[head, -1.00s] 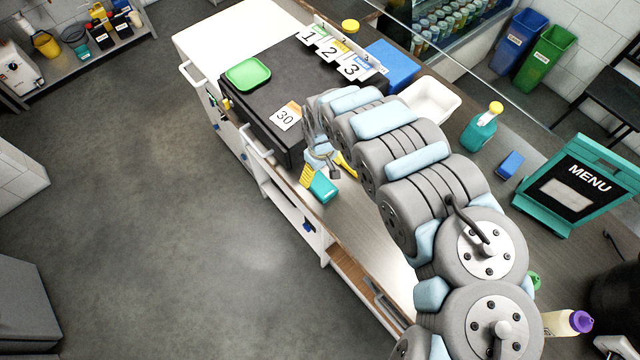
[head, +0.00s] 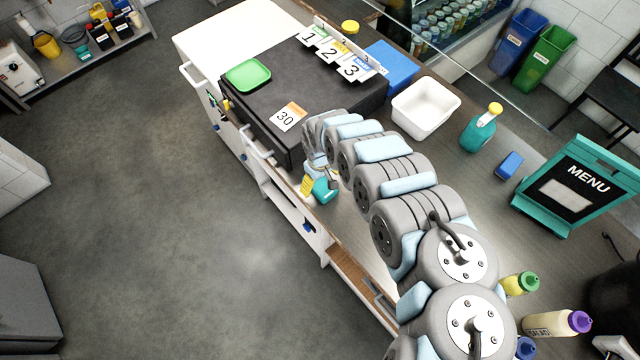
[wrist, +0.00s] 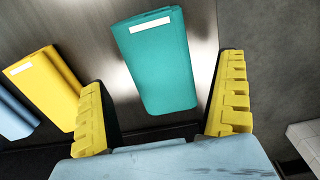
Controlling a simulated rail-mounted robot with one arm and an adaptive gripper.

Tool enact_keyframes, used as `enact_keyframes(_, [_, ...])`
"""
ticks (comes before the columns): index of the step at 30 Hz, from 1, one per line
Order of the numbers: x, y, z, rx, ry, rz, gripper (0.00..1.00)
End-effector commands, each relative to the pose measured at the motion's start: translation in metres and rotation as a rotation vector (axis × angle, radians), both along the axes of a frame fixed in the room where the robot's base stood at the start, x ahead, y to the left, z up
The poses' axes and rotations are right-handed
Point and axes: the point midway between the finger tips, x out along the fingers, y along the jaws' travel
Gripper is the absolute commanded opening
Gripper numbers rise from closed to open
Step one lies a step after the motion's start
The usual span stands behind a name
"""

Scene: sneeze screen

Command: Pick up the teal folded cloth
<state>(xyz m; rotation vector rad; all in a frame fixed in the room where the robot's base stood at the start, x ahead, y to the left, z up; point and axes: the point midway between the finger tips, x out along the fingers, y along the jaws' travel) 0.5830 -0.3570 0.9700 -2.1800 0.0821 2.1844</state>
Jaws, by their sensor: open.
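The teal folded cloth (wrist: 158,62) lies on the metal counter in the wrist view, with a white label near its far end. My gripper (wrist: 165,105) is open, its yellow ridged fingers to the left and right of the cloth's near end. I cannot tell how high the fingers are above the counter. In the head view my gripper (head: 314,186) is over the counter's front edge beside the black unit, and part of the teal cloth (head: 325,190) shows next to it; my arm hides much of that spot.
A yellow folded cloth (wrist: 45,85) lies just left of the left finger, with a blue one (wrist: 14,115) beyond it. The black unit (head: 262,122) stands close behind. A white tub (head: 424,108) and a spray bottle (head: 480,130) stand further right. Open floor lies left.

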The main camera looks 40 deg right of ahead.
Motion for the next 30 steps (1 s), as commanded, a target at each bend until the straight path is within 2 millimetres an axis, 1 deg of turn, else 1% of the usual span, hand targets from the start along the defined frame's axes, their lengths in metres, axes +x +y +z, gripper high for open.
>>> enact_keyframes(6, [0.002,0.001,-0.014,0.002,-0.004,-0.001,1.00])
enact_keyframes(12, [0.001,0.000,-0.023,0.000,-0.004,0.000,1.00])
enact_keyframes(22, [0.001,0.000,-0.025,-0.001,-0.002,0.000,1.00])
enact_keyframes(23, [0.001,0.000,-0.025,-0.001,-0.002,0.000,0.97])
enact_keyframes(24, [0.001,0.000,-0.025,-0.001,-0.002,0.000,0.86])
enact_keyframes(26, [0.000,0.000,-0.025,-0.001,-0.002,0.000,0.68])
enact_keyframes(27, [0.000,0.000,-0.025,-0.001,-0.002,0.000,0.57])
enact_keyframes(29, [0.000,0.000,-0.025,-0.001,-0.002,-0.001,0.40])
enact_keyframes(30, [0.000,0.000,-0.025,-0.001,-0.002,-0.001,0.36])
